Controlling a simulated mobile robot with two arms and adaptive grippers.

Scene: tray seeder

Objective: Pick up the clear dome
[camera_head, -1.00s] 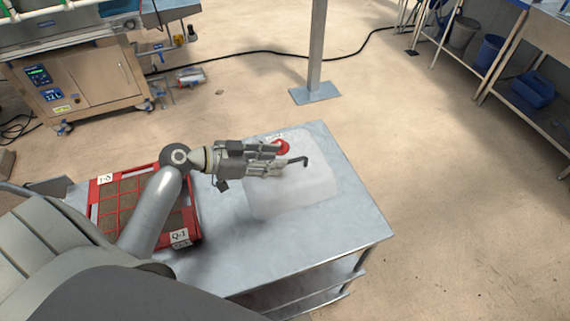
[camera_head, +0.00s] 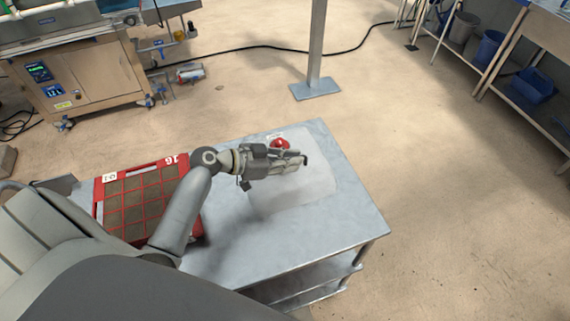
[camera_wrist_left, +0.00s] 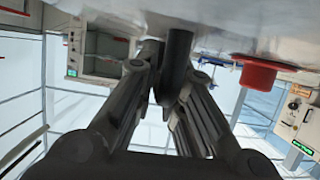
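The clear dome (camera_head: 318,182) is a pale, see-through cover on the right half of a metal table. It has a red knob (camera_head: 280,144) on it. My left gripper (camera_head: 301,157) is over the dome in the head view, just in front of the knob. I cannot tell whether the fingers touch the dome. My right gripper is not in view.
A red tray (camera_head: 99,209) with soil-filled cells lies at the table's left end, partly behind my left arm. The metal table (camera_head: 300,240) is bare at the front right. A metal post (camera_head: 317,45) stands behind it, and shelving (camera_head: 490,55) stands at the right.

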